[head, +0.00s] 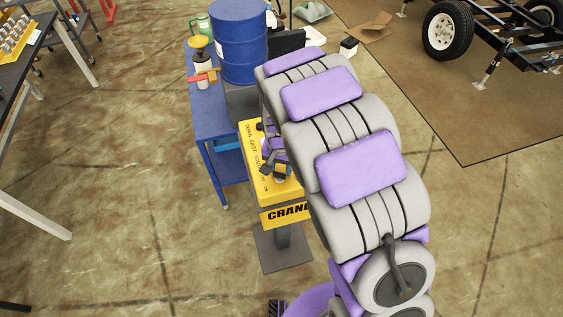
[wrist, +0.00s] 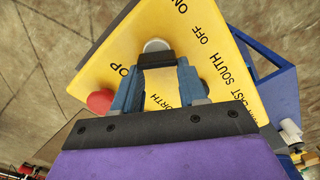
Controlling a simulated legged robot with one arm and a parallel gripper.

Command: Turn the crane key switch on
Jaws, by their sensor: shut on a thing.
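The yellow crane control box (head: 249,155) stands on a post, with a "CRANE" sign (head: 285,214) on its front. My gripper (head: 272,170) is at the box's top, partly hidden by my arm. In the wrist view, my gripper (wrist: 157,58) has its blue fingers with dark tips closed in at a round silver key switch (wrist: 156,45) on the yellow panel. The key itself is hidden between the tips. "ON" and "OFF" are printed to the right of the switch. Its turned position cannot be told.
A red button (wrist: 100,101) sits on the panel to the left of the fingers. Behind the box are a blue workbench (head: 206,122) and a blue barrel (head: 239,42). A trailer wheel (head: 446,31) is at the upper right.

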